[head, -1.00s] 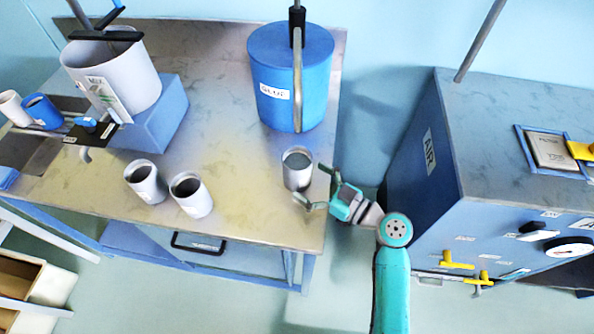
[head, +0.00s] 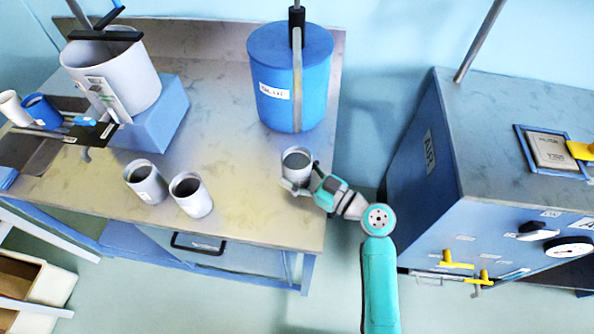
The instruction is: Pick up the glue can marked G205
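A grey open-topped can (head: 297,158) stands upright near the right end of the metal bench. No G205 mark can be read on it. My gripper (head: 301,176) reaches it from the right, with one finger across its near side and the other at its right side. The fingers are around the can; whether they press on it cannot be told. Two similar grey cans, a left one (head: 146,184) and a right one (head: 191,196), stand to the left near the front edge. No marks are readable on these either.
A large blue drum (head: 275,85) stands behind the can. A white pot (head: 125,75) sits on a blue block (head: 160,120) at the back left. The blue cabinet (head: 430,185) is to the right, across a gap. The bench (head: 245,160) is clear left of the can.

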